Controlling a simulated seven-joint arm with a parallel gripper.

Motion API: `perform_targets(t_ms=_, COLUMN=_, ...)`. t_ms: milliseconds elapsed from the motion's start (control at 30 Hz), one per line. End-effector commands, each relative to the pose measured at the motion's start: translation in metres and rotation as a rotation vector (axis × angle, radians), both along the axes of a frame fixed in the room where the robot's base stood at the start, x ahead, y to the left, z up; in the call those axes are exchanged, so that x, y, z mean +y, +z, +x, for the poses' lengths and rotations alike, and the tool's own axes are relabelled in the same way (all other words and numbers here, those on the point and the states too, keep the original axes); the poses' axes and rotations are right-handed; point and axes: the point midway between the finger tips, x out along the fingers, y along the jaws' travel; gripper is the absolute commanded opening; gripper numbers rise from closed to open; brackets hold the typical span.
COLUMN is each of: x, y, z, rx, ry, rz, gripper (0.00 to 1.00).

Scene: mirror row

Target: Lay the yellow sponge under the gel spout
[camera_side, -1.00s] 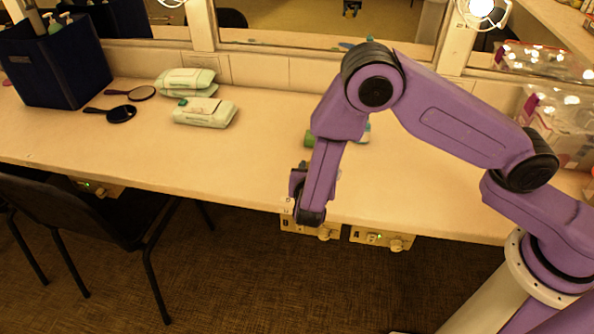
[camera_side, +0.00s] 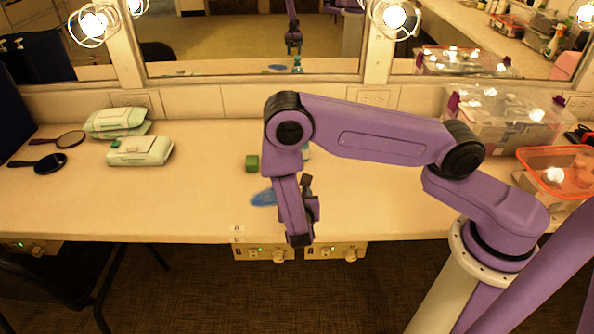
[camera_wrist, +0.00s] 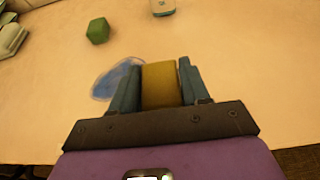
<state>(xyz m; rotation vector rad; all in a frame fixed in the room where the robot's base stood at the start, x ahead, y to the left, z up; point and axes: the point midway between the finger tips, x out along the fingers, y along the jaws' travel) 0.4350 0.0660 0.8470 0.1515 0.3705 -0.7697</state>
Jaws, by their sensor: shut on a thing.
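My gripper (camera_wrist: 158,86) is shut on the yellow sponge (camera_wrist: 160,85), held between its two blue-grey fingers over the counter. In the side view my gripper (camera_side: 307,184) is above the counter's front part, and the sponge cannot be made out there. A white and teal object (camera_wrist: 163,7), perhaps the gel dispenser, is cut off at the wrist view's top edge. In the side view it (camera_side: 305,152) is mostly hidden behind my arm. Its spout cannot be seen clearly.
A blue patch (camera_wrist: 112,80) lies on the counter left of the sponge, with a green block (camera_wrist: 98,31) beyond it. Clear bins stand at right. A wall mirror (camera_side: 230,45) backs the counter.

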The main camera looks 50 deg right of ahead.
Motion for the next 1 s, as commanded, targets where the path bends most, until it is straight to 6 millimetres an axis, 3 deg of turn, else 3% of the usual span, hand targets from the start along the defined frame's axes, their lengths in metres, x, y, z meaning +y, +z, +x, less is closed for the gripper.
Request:
perform_targets(t_ms=167, x=-0.018, y=-0.007, z=0.010, rx=0.001, ry=-0.012, rz=0.003, gripper=0.17)
perform_targets(t_ms=800, x=-0.119, y=-0.006, z=0.111, rx=-0.002, ry=-0.010, rz=0.003, gripper=0.17)
perform_targets(t_ms=1000, x=-0.133, y=-0.006, z=0.127, rx=0.000, ry=-0.007, rz=0.002, gripper=0.17)
